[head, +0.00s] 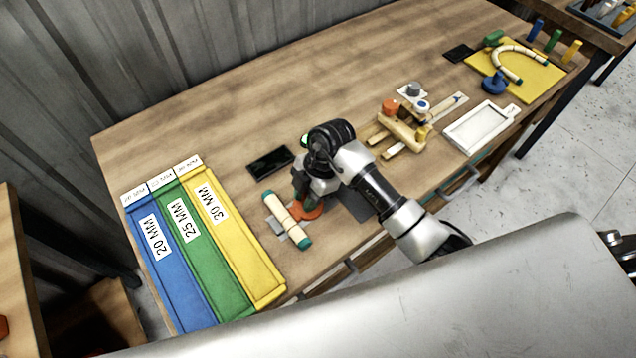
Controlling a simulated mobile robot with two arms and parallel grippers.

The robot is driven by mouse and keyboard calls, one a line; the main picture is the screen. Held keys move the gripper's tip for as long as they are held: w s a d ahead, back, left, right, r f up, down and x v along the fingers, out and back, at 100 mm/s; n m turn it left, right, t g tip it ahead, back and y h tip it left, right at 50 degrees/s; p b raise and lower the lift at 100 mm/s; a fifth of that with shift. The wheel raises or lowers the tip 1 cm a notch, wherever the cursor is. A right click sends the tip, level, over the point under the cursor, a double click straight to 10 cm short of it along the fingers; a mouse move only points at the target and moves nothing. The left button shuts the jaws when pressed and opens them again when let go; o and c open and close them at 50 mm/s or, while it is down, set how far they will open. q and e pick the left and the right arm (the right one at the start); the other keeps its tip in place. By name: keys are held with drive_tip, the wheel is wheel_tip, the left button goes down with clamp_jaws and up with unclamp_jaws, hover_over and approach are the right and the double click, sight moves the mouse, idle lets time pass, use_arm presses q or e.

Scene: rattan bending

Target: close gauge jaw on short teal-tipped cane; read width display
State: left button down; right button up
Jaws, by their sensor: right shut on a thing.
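The short teal-tipped cane (286,220) lies slantwise over a grey gauge piece (302,242) near the table's front edge, right of the coloured trays. My right gripper (304,205) points down just right of the cane, shut on the orange gauge jaw (313,212). The fingertips and the contact between jaw and cane are partly hidden by the hand. A black display panel (270,162) lies behind the cane; no reading can be made out on it. My left gripper is not in view.
Blue (183,275), green (213,255) and yellow (240,245) trays marked 20, 25 and 30 MM lie at left. A wooden clamp (402,135), a white framed board (480,127) and a yellow board (535,80) with a bent cane stand at right. The table's back middle is clear.

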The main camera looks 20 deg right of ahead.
drive_tip(key=shift+s+a, duration=0.2)
drive_tip(key=shift+a, duration=0.25)
drive_tip(key=o, duration=0.8)
drive_tip(key=shift+a, duration=0.3)
drive_tip(key=shift+d, duration=0.15)
drive_tip(key=shift+d+r, duration=0.1)
drive_tip(key=shift+w+d+r, duration=0.1)
drive_tip(key=shift+d+r, duration=0.05)
drive_tip(key=shift+r, duration=0.15)
drive_tip(key=b+v, duration=0.1)
drive_tip(key=v, duration=0.9)
